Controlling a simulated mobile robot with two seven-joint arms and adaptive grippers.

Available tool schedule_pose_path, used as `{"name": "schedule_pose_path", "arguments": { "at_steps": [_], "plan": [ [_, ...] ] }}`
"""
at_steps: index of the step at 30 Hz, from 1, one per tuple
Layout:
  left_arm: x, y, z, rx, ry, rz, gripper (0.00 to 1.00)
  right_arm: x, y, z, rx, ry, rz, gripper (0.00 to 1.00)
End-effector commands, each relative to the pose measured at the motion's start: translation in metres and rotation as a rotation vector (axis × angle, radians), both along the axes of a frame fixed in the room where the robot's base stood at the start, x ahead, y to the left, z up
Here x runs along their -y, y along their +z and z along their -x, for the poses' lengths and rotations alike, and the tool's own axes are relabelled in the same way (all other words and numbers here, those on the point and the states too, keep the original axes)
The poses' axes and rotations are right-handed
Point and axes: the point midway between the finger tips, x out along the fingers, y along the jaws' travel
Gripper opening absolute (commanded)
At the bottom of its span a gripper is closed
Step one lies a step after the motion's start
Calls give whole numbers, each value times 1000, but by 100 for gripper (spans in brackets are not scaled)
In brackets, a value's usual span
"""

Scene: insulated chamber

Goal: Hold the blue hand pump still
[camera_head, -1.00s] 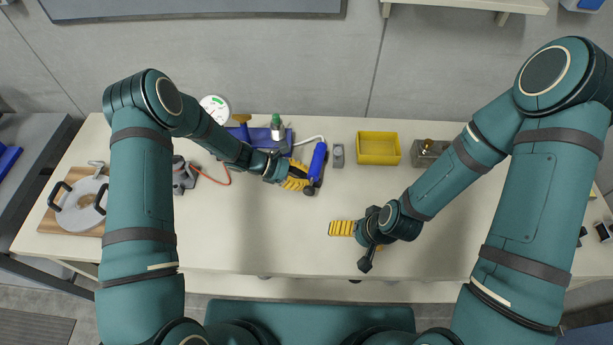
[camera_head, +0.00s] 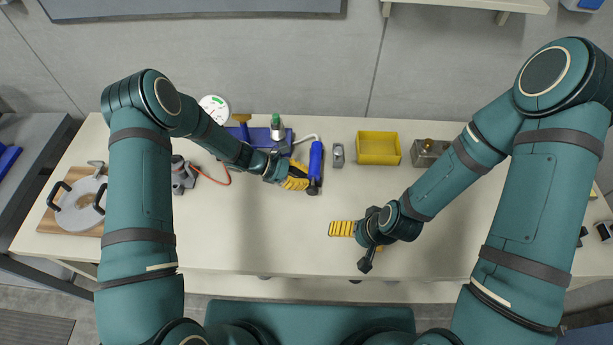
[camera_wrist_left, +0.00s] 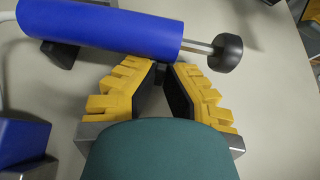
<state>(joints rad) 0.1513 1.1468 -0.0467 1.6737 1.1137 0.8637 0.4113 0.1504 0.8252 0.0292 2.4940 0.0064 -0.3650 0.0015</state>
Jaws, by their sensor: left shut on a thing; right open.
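The blue hand pump (camera_head: 316,160) lies on the table near the middle, its long axis running nearly straight away from me. My left gripper (camera_head: 306,183) is at its near end, left of the black handle knob. In the left wrist view the blue barrel (camera_wrist_left: 100,28) crosses the top, with a metal rod and black knob (camera_wrist_left: 227,53) at its right end. The left fingertips (camera_wrist_left: 164,69) are closed in at the pump's rod end; a small dark part shows between them. The exact contact is partly hidden. My right gripper (camera_head: 345,229) is open and empty over the table's front.
A yellow bin (camera_head: 379,148) and a small grey block (camera_head: 338,155) stand right of the pump. A blue fixture (camera_head: 252,134) and a white dial (camera_head: 214,108) are to its left. A white hose (camera_head: 306,138) runs from the pump's far end.

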Motion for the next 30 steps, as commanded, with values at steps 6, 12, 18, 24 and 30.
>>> {"name": "schedule_pose_path", "arguments": {
  "at_steps": [6, 12, 18, 24, 30],
  "plan": [
    [-1, -2, 2, -5, -1, -5, 0, 0, -2, 0, 0, 0, 0, 100],
    [-1, -2, 2, -5, -1, -5, 0, 0, -2, 0, 0, 0, 0, 100],
    [-1, -1, 2, -4, -1, -4, 0, 0, -2, 0, 0, 0, 0, 100],
    [-1, 1, 2, -4, 0, -3, 0, 0, -4, 0, 0, 0, 0, 100],
    [0, 2, 1, -1, 0, -2, 0, 0, -4, 0, 0, 0, 0, 100]
  ]
}}
